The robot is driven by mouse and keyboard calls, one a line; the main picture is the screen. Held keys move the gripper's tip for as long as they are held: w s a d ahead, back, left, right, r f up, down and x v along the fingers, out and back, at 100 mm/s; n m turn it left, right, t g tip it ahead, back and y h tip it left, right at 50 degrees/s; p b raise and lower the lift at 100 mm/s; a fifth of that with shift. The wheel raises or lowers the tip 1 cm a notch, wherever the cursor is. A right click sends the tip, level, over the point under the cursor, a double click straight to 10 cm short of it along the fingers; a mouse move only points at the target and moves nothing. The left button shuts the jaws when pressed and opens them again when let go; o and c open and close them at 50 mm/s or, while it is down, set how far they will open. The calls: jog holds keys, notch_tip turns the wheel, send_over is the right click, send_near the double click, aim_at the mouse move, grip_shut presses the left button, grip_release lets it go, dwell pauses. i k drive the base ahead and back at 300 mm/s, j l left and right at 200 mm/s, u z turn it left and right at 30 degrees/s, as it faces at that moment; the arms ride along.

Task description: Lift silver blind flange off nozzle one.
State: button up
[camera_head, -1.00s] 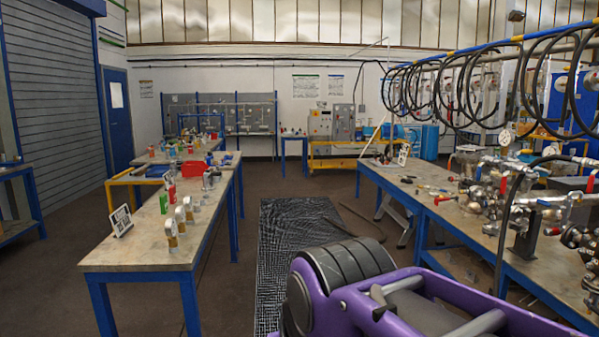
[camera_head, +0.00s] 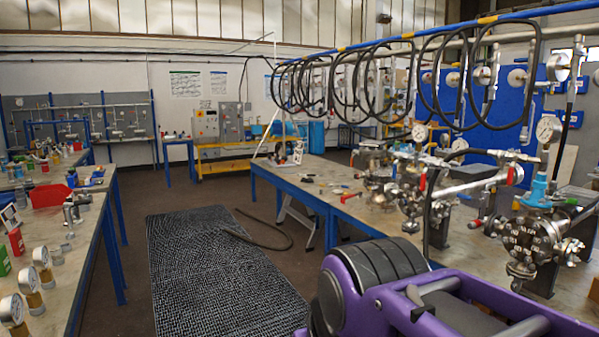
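Metal flanged vessels with bolted flanges, valves and gauges stand on the right bench. The nearest flanged vessel (camera_head: 528,235) is at the right, with a pressure gauge (camera_head: 548,130) and a blue fitting above it. Another flanged vessel (camera_head: 415,180) stands farther back on the same bench. I cannot tell which nozzle is number one or which flange is the silver blind flange. A purple and dark grey part of my own arm fills the lower right foreground and hides part of the bench. My gripper's fingers are not visible.
The right bench (camera_head: 292,178) has blue legs. Black hoses (camera_head: 350,85) hang from a rail above it. The left bench (camera_head: 62,228) carries gauges and small fittings. A dark mat (camera_head: 220,265) and a loose hose (camera_head: 262,240) lie on the floor between the benches.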

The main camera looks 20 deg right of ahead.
aim_at(553, 185)
jog(key=i+l+z, duration=0.1)
jog(key=i+z, duration=0.35)
jog(key=i+j+z, duration=0.1)
jog(key=i+z, duration=0.35)
jog(key=i+l+z, duration=0.1)
jog(key=i+z, duration=0.8)
jog(key=i+l+z, duration=0.3)
jog(key=i+z, duration=0.3)
jog(key=i, duration=0.2)
